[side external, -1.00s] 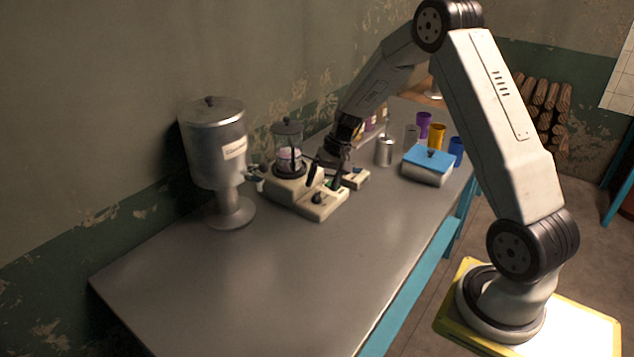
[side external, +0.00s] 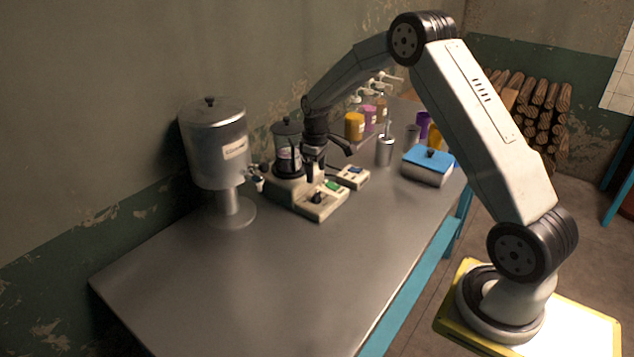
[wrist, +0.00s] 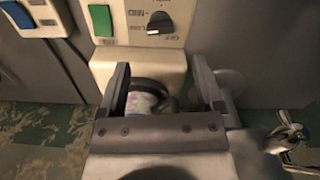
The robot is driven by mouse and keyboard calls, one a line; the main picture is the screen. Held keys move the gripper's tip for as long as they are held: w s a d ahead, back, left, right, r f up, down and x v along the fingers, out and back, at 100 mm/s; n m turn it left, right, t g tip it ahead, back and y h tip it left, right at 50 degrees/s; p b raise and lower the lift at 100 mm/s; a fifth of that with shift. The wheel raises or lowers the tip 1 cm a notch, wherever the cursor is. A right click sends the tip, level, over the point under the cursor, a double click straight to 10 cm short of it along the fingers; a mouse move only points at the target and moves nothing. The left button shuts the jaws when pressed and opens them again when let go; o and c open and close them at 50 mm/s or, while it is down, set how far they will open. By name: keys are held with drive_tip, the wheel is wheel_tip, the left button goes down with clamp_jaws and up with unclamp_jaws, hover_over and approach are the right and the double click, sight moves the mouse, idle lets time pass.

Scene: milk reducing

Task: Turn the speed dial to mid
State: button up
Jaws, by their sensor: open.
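The speed dial (wrist: 160,22) is a black knob on the cream panel of the blender base (side external: 300,190), with labels around it. Its small white mark sits at the knob's lower-left edge in the wrist view; I cannot tell surely which label it points to. The dial also shows in the side view (side external: 317,198). My gripper (wrist: 160,72) is open, its two fingers apart, with nothing gripped. It is over the blender base near the jar (side external: 287,150), away from the dial.
A green switch (wrist: 101,20) is beside the dial. A second cream unit with a blue switch (side external: 353,175) stands close by. A metal dispenser (side external: 215,145) is at left; a metal canister (side external: 385,152) and blue-lidded box (side external: 428,165) are at right. The front table is clear.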

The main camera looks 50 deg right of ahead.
sight(316, 193)
drive_tip(key=shift+f, duration=3.55)
drive_tip(key=shift+c, duration=0.2)
clamp_jaws()
drive_tip(key=shift+m, duration=0.3)
drive_tip(key=m, duration=0.3)
drive_tip(key=shift+m, duration=2)
